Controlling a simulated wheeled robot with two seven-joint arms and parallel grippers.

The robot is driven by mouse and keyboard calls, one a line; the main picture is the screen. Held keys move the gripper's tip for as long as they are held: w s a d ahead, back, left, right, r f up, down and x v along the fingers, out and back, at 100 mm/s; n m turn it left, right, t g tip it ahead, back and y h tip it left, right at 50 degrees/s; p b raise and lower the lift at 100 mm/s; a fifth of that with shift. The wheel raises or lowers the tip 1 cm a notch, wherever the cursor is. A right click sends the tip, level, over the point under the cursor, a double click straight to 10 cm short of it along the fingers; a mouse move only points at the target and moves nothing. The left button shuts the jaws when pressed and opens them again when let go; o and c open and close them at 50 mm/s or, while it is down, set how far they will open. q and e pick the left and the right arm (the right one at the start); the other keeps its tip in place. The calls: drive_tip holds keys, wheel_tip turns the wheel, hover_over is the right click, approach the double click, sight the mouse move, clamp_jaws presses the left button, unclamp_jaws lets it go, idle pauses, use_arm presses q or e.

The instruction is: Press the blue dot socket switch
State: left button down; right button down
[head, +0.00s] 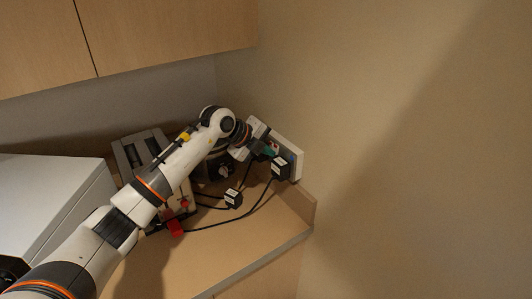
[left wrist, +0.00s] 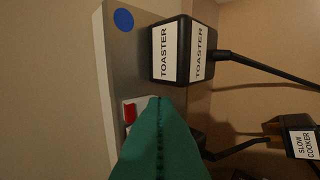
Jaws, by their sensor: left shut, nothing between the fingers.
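The socket plate (head: 286,143) is on the wall at the counter's back right corner. In the left wrist view the grey plate (left wrist: 140,78) carries a round blue dot (left wrist: 123,20) at the top and a white rocker switch with a red face (left wrist: 130,112) below it. A black plug labelled TOASTER (left wrist: 168,50) sits at the plate beside the dot. My left gripper (head: 268,151) is shut and empty at the plate. Its green fingertips (left wrist: 160,105) are just right of the red switch face and cover part of that area. I cannot tell whether they touch it.
A black plug (head: 281,168) is at the plate and another (head: 234,198) lies on the counter with its cables. A plug labelled SLOW COOKER (left wrist: 303,140) shows at the wrist view's right. A toaster (head: 133,151) and white box (head: 50,195) stand left; cabinets (head: 150,35) hang above.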

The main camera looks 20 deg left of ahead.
drive_tip(key=shift+f, duration=0.4)
drive_tip(key=shift+r+p, duration=0.65)
drive_tip(key=shift+p, duration=0.1)
